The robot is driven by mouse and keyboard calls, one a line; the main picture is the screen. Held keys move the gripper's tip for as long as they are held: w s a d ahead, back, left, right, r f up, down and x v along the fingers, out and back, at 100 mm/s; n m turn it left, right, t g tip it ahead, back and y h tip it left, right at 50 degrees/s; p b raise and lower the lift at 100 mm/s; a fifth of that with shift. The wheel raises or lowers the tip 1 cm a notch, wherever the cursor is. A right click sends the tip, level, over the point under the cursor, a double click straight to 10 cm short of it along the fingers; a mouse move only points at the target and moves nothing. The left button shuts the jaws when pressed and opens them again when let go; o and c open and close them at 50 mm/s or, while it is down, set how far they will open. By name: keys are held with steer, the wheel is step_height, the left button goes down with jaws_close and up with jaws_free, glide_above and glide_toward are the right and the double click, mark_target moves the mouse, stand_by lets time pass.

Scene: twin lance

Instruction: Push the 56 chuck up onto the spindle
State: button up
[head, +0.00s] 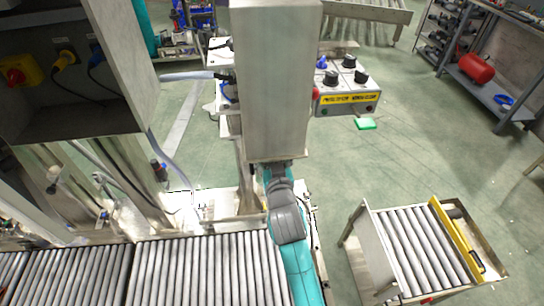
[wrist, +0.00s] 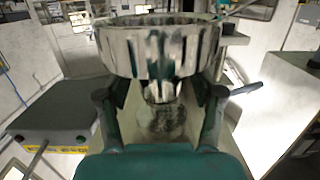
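In the wrist view a wide, shiny metal ring-shaped body with vertical bands (wrist: 165,50), which looks like the chuck, fills the upper middle. A narrower metal part (wrist: 160,92) shows below it. My gripper (wrist: 160,80) has its two dark fingers spread left and right, reaching up to the ring's underside. The fingertips are hidden by the ring, so I cannot tell whether they touch it. I cannot make out the spindle or any size marking. In the head view my teal arm rises to a grey metal column or housing (head: 275,80), and my gripper and the chuck are hidden.
A grey control box with black knobs and a yellow label (head: 348,98) stands right of the housing. A roller conveyor (head: 205,270) runs along the lower left. A small roller cart (head: 362,270) stands at lower right. The green floor (head: 430,150) between is mostly clear.

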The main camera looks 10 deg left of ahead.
steer(key=shift+s+f, duration=0.1)
steer(key=v, duration=1.2)
